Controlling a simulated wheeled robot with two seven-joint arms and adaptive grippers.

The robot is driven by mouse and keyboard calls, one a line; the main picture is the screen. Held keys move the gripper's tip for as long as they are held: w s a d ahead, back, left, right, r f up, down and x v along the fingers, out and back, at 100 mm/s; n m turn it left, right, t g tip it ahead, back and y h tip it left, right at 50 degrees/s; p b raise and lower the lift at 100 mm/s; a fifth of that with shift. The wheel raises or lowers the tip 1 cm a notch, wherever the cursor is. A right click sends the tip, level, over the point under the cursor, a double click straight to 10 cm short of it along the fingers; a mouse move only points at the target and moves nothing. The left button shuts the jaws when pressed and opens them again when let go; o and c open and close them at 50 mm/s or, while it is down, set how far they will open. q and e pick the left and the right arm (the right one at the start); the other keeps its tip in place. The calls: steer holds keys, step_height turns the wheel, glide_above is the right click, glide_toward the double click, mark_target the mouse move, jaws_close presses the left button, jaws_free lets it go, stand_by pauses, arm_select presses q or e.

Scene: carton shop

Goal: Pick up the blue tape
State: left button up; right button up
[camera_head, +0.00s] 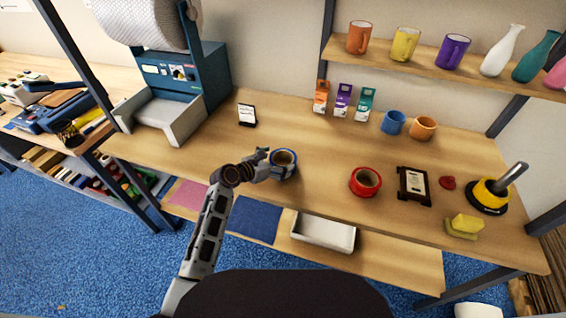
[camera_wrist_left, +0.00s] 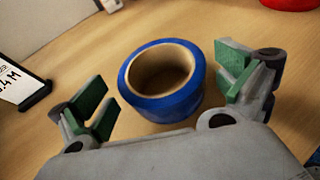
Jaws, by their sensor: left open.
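The blue tape (camera_wrist_left: 188,102) is a roll with a tan cardboard core, lying flat on the wooden table in the left wrist view. In the head view the blue tape (camera_head: 291,155) is near the table's middle, partly hidden by my left gripper (camera_head: 277,164). In the left wrist view my left gripper (camera_wrist_left: 168,98) is open, with one green-padded finger on each side of the roll. The roll is between or just beyond the fingertips, and I cannot tell if they touch it. My right gripper is not in view.
A red tape roll (camera_head: 365,182) lies to the right, beside a black-framed card (camera_head: 413,184). A small sign (camera_head: 247,115) stands behind and left. A white tray (camera_head: 323,233) is at the lower front.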

mark_target(290, 156)
arm_select(q)
steer(key=shift+x, duration=1.5)
steer(key=c, duration=0.8)
steer(key=shift+w+r, duration=0.1)
steer(key=shift+r, duration=0.05)
step_height(290, 156, up, 10)
steer(key=shift+p, duration=0.4)
